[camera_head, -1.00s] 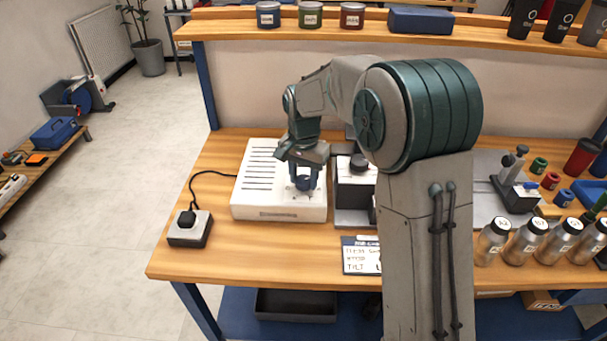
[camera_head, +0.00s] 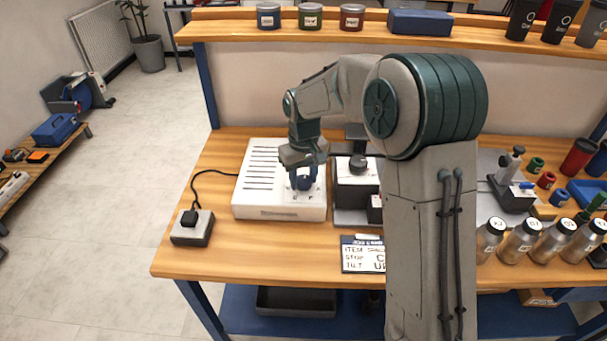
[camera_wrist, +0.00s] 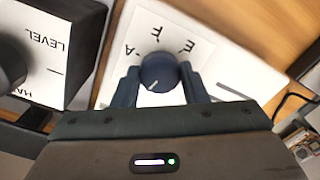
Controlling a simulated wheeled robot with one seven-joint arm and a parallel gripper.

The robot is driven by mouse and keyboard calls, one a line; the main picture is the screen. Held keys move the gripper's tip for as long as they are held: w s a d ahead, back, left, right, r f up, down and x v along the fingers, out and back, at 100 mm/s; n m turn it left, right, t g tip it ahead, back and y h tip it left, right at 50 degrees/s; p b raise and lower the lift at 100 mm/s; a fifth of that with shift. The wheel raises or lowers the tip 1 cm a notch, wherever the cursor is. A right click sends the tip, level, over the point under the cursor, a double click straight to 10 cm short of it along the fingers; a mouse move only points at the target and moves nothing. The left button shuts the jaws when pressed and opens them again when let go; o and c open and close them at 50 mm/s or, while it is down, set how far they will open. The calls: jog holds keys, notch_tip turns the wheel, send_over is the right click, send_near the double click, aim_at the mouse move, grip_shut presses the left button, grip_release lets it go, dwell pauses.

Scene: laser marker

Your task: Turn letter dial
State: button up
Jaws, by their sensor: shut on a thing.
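The letter dial is a dark blue round knob with a white pointer line (camera_wrist: 158,73), seen in the wrist view on a white panel with letters around it, A, E and F among them. My gripper (camera_wrist: 160,82) is shut on the knob, one finger on each side. In the wrist view the pointer line slants to the lower left, away from the letters. In the head view my gripper (camera_head: 303,180) reaches down onto the right part of the white slotted box (camera_head: 250,205). The dial is mostly hidden there by the fingers.
A grey machine with a black knob (camera_head: 357,163) stands close to the right of the white box; its LEVEL label (camera_wrist: 60,48) shows in the wrist view. A black-plugged socket box (camera_head: 192,228) is at left. A sign board (camera_head: 363,254) lies in front.

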aim_at(303, 179)
jog(key=n+p, duration=0.1)
jog(key=n, duration=0.3)
jog(key=shift+n, duration=0.4)
jog(key=shift+n+p, duration=0.6)
jog(key=shift+n, duration=1.3)
jog(key=o, duration=1)
jog(key=shift+c, duration=0.2)
jog(key=shift+r, duration=0.1)
notch_tip(303, 179, up, 14)
